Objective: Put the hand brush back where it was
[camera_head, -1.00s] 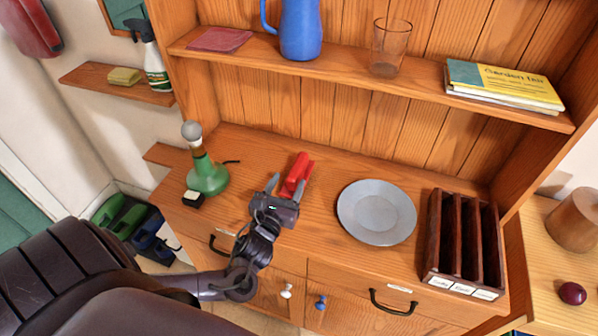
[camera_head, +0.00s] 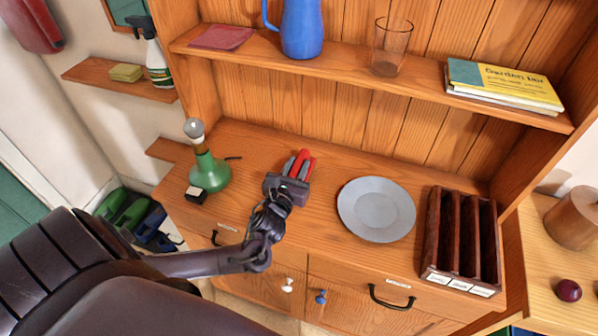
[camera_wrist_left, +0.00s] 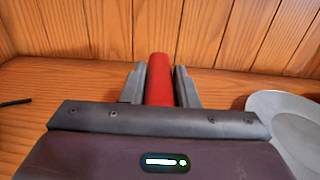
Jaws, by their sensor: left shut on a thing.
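A red object (camera_head: 303,163), which looks like the hand brush, lies on the wooden counter of the dresser, left of the grey plate (camera_head: 376,209). My left gripper (camera_head: 297,164) reaches over the counter from the front and is shut on it. In the left wrist view the red handle (camera_wrist_left: 159,80) stands between the two fingers (camera_wrist_left: 160,88). The fingers and palm hide part of it, and no bristles can be made out. My right gripper does not show.
A green lamp-like object (camera_head: 208,172) and a small dark block (camera_head: 195,195) stand to the left on the counter. A dark slotted rack (camera_head: 432,235) stands at the right. A shelf above (camera_head: 350,68) holds a blue jug (camera_head: 300,30), a glass (camera_head: 388,50) and books (camera_head: 505,85).

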